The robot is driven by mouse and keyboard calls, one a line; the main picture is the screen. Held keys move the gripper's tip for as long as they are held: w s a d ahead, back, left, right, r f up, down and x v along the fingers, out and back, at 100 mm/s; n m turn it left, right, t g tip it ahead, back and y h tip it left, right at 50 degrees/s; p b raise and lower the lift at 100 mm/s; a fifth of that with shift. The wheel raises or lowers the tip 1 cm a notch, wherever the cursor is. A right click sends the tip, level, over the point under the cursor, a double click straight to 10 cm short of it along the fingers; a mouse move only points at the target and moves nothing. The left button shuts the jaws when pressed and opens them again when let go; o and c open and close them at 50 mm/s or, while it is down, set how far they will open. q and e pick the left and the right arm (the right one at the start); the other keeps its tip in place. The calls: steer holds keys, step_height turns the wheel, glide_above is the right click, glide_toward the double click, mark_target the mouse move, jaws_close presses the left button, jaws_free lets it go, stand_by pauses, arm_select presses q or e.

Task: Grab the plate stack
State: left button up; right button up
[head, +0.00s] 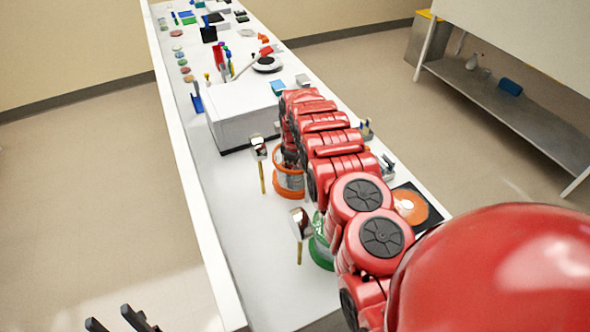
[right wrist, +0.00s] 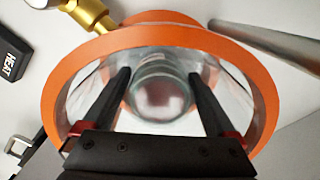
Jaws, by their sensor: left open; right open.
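In the right wrist view a clear, round plate stack (right wrist: 163,98) stands inside a holder with an orange rim (right wrist: 160,38). My right gripper (right wrist: 159,76) is open, its two dark fingers reaching inside the rim, one on each side of the stack. I cannot tell whether the fingers touch it. In the head view the orange holder (head: 289,190) stands on the white bench, partly hidden by my red right arm, and the plates inside do not show. My right gripper is hidden there. My left gripper (head: 115,321) is open and empty at the bottom left, off the bench.
A green-based holder (head: 320,258) stands nearer, half behind my arm. A white box (head: 240,110) sits just beyond the orange holder. Two metal-headed posts (head: 300,222) rise beside the holders. A black heat block (right wrist: 14,52) lies at the left in the wrist view.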

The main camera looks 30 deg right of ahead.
steer(key=c, duration=1.4)
steer(key=shift+o, duration=0.2)
steer(key=shift+r, duration=0.15)
